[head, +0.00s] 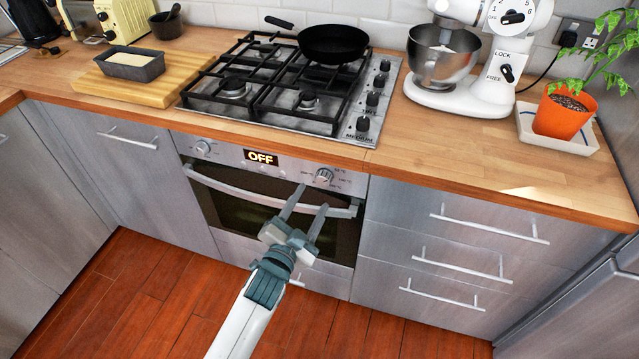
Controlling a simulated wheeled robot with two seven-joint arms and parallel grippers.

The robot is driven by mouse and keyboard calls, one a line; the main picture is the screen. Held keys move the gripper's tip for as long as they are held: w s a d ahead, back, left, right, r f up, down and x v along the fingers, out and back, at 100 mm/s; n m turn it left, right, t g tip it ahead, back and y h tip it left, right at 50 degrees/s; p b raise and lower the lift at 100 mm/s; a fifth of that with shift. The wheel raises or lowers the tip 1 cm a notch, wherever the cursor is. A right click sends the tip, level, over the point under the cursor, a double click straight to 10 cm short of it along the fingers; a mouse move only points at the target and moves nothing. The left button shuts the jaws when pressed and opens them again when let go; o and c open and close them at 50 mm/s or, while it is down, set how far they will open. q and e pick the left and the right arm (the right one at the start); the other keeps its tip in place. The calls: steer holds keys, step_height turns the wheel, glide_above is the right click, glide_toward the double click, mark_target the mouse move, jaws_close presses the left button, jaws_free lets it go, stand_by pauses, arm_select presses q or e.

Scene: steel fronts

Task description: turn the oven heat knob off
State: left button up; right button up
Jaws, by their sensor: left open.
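The oven (268,200) is built in under the counter, and its door is closed. Its front panel has a round knob (324,175) on the right with small markings around it, too small to read surely. Another knob (202,148) is on the left. The display (261,158) between them reads OFF in lit letters. My left gripper (314,197) is open and empty, with its two fingers pointing up toward the right knob. The fingertips appear just below that knob, in front of the door handle; contact is not visible. My right gripper is not in view.
The oven door handle (240,195) runs across behind my left fingers. A gas hob (280,90) with a black pan (333,44) and its own row of knobs is above. Drawers with bar handles (460,262) stand to the right. The floor in front is clear.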

mark_target(321, 183)
arm_select(q)
steer(key=x, duration=0.5)
steer(key=shift+w, duration=0.15)
steer(key=shift+w+d, duration=0.3)
steer(key=shift+w, duration=0.3)
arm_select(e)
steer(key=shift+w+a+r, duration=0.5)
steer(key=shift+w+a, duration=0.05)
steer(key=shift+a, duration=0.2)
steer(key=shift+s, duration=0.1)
